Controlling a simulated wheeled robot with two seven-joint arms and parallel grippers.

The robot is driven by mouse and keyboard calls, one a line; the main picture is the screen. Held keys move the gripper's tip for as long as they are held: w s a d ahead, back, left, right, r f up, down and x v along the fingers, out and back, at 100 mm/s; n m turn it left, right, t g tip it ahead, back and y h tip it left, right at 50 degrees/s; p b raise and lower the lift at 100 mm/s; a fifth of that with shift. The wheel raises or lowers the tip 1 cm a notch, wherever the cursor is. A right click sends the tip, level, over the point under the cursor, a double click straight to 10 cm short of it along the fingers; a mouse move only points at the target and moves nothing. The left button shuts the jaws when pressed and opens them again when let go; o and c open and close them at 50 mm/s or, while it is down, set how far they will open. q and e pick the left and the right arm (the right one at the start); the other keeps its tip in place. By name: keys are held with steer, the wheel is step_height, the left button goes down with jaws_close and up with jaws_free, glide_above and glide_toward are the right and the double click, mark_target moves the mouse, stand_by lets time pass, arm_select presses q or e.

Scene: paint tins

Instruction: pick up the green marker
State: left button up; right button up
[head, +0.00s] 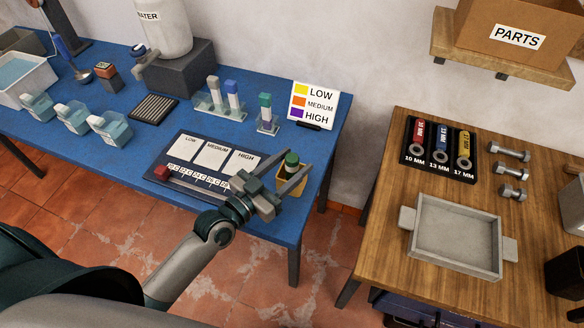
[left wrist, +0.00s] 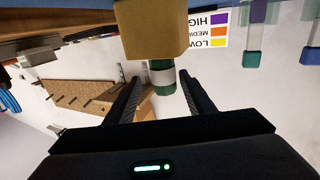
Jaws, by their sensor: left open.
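The green marker (head: 291,159) stands upright in a small yellow holder (head: 284,185) near the front right corner of the blue table. The marker (left wrist: 163,76), green with a pale band, also shows in the left wrist view, below the yellow holder (left wrist: 151,32) in that upside-down picture. My left gripper (head: 293,170) is open at the holder, one finger on each side of the marker. In the left wrist view the fingers of my left gripper (left wrist: 160,80) flank the marker, with gaps visible. Whether either finger touches it I cannot tell. My right gripper is out of view.
A board with LOW, MEDIUM and HIGH cards (head: 213,156) lies left of the holder, with a red block (head: 161,173). A tube rack (head: 267,126) and a colour sign (head: 313,104) stand behind. A wooden table (head: 385,215) is across a gap at right.

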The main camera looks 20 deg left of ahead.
mark_target(297, 156)
arm_select(q)
steer(key=p+x, duration=0.1)
steer(key=x, duration=0.2)
steer(key=shift+w+a+r+p, duration=0.15)
steer(key=shift+w+p, duration=0.2)
steer(key=shift+w, duration=0.2)
steer(key=shift+w+d, duration=0.25)
steer(key=shift+w, duration=0.25)
steer(key=c, duration=1.2)
